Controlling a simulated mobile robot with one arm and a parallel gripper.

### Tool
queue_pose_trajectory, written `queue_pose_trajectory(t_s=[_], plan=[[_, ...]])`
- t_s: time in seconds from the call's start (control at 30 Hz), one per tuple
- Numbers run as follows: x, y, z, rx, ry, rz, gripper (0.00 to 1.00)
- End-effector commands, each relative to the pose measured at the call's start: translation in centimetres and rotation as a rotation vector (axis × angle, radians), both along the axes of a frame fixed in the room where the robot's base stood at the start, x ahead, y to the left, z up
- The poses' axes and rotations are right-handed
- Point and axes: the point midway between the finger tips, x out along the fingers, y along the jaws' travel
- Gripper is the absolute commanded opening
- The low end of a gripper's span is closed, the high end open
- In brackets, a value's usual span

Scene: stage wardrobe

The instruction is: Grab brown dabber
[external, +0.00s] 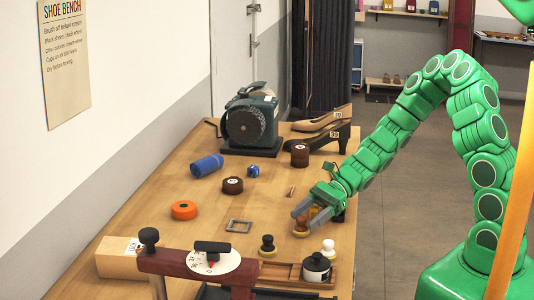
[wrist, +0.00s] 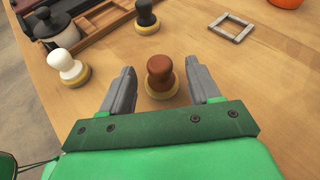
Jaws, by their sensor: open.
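The brown dabber (wrist: 160,74) stands upright on the wooden bench, with a brown knob above a yellowish round pad. In the wrist view it sits between the two open fingers of my gripper (wrist: 158,92), with gaps on both sides. In the external view my gripper (external: 312,214) is low over the bench and partly hides the dabber (external: 301,231). A white dabber (wrist: 67,66) stands to the left in the wrist view, and a black dabber (wrist: 146,17) stands beyond the brown one.
A wooden tray (external: 283,272) with a black-lidded pot (external: 316,267) lies near the white dabber. A grey square frame (external: 239,226), an orange ring (external: 184,210) and a blue roll (external: 207,165) lie to the left. A grinder (external: 250,120) and shoes (external: 318,136) stand farther back.

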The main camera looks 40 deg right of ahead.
Motion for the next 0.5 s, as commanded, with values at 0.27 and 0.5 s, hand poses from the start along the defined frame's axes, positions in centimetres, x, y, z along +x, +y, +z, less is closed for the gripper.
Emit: queue_pose_trajectory(t_s=[0.27, 0.5], plan=[[-0.4, 2.8, -1.1, 0.002, 0.000, 0.001, 0.62], [-0.4, 4.0, -1.7, 0.000, -0.001, 0.000, 0.62]])
